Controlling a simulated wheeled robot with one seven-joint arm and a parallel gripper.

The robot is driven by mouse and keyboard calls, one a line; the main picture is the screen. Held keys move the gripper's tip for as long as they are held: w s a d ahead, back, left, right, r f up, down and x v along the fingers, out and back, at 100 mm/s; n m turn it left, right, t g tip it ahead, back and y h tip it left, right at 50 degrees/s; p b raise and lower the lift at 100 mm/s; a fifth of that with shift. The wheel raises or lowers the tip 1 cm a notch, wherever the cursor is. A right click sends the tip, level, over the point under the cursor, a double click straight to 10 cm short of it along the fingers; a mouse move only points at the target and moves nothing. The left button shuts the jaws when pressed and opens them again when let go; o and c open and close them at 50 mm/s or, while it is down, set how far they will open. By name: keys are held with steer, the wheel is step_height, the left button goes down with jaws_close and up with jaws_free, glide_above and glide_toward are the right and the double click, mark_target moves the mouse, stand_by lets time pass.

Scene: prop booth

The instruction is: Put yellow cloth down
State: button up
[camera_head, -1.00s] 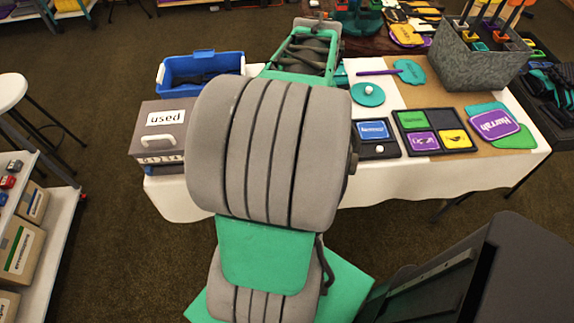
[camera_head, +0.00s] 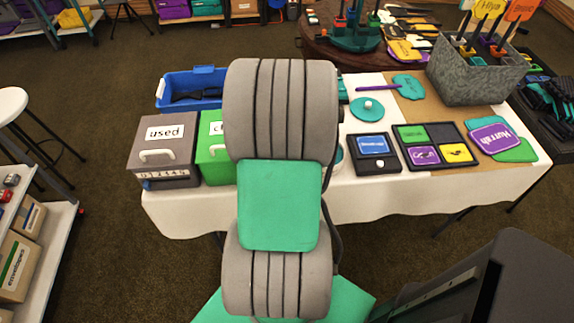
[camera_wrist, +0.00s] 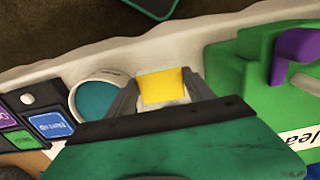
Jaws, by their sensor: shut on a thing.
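In the wrist view the yellow cloth (camera_wrist: 162,87) is a small yellow square between the two fingers of my gripper (camera_wrist: 160,92). My gripper is shut on it and holds it over the white-covered table, near its edge. In the head view my arm hides both the gripper and the cloth. A grey box labelled "used" (camera_head: 166,157) with a handle stands at the table's left. Beside it is a green box (camera_head: 213,158) whose label is partly hidden by my arm. In the wrist view the green box (camera_wrist: 245,75) is right of my gripper, with a purple handle.
A round teal-filled dish (camera_wrist: 98,95) is just left of my gripper in the wrist view. A dark tray with a blue card (camera_head: 372,146) and a panel of coloured cards (camera_head: 421,134) lie to the right. A blue bin (camera_head: 205,76) stands behind the boxes.

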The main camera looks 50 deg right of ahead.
steer(key=shift+w+f, duration=0.2)
steer(key=shift+f, duration=0.9)
steer(key=shift+w+f, duration=0.2)
steer(key=shift+f, duration=0.9)
steer(key=o, duration=1)
steer(key=shift+o, duration=0.2)
step_height(320, 180, up, 12)
steer(key=shift+a+r, duration=0.1)
steer(key=shift+r, duration=0.1)
